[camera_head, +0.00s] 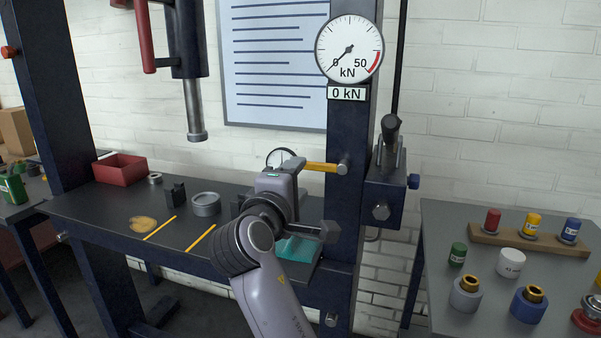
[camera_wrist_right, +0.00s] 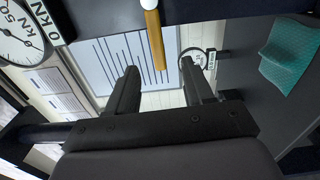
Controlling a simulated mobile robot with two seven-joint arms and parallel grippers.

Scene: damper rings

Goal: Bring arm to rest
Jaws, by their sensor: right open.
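My right arm (camera_head: 268,290) rises from the bottom middle of the head view to the press bench. Its gripper (camera_head: 290,160) is beside the press's right post, its fingers mostly hidden by my wrist. In the right wrist view the two black fingers (camera_wrist_right: 160,64) stand apart with nothing gripped. The yellow lever (camera_head: 322,167) sticks out left from the post. In the wrist view its end (camera_wrist_right: 155,45) shows between the fingertips; I cannot tell whether it lies between or beyond them. My left gripper is out of view.
The bench (camera_head: 90,207) carries a red tray (camera_head: 120,170), grey ring (camera_head: 206,204), black block (camera_head: 175,193) and teal cloth (camera_head: 298,247). The press ram (camera_head: 194,110) hangs above. The gauge (camera_head: 349,48) reads 0 kN. The right table (camera_head: 440,225) holds several coloured cylinders.

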